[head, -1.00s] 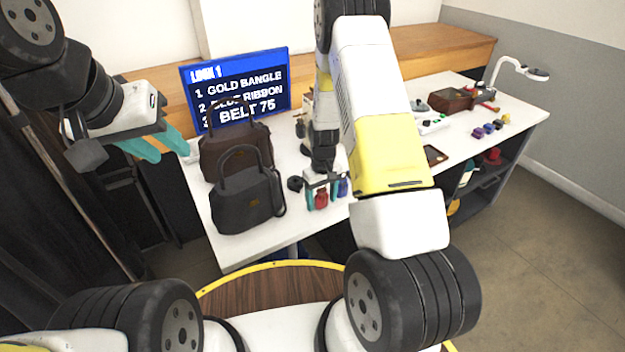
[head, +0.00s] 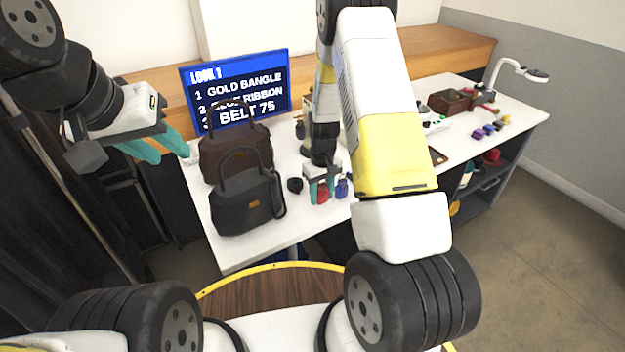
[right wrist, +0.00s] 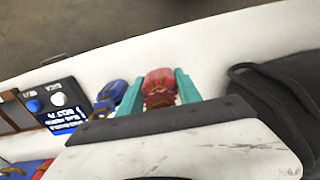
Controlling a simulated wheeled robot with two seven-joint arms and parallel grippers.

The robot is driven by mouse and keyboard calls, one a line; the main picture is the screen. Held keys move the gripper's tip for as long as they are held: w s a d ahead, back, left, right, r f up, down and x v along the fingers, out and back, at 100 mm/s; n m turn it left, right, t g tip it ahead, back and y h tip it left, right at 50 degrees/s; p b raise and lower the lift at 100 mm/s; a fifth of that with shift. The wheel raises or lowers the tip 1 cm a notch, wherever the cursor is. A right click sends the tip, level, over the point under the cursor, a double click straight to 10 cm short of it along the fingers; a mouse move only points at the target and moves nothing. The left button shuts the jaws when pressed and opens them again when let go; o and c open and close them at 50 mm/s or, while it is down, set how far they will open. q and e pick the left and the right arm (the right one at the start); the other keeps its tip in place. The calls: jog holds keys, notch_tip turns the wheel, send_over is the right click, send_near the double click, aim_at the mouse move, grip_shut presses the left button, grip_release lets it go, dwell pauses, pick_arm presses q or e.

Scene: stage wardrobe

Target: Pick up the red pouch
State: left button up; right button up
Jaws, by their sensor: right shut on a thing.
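The red pouch (head: 322,190) is at the front part of the white table, between the teal fingers of my right gripper (head: 322,188). In the right wrist view, the red pouch (right wrist: 160,84) sits between both teal fingertips of the right gripper (right wrist: 159,88), which is shut on it. I cannot tell whether it is clear of the table. A blue pouch (head: 342,187) is just right of it in the head view. My left gripper (head: 150,150) is raised at the left, away from the pouches; its teal fingers show, with the gap between them unclear.
A black handbag (head: 245,203) and a brown handbag (head: 225,158) stand left of the right gripper. A small black item (head: 295,185) lies between. A sign (head: 240,90) stands behind. A brown box (head: 450,102) and lamp (head: 515,66) are at the far right.

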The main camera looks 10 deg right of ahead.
jog(key=s+r, duration=0.2)
jog(key=s, duration=1.4)
jog(key=shift+d+r, duration=0.15)
jog(key=shift+d, duration=0.25)
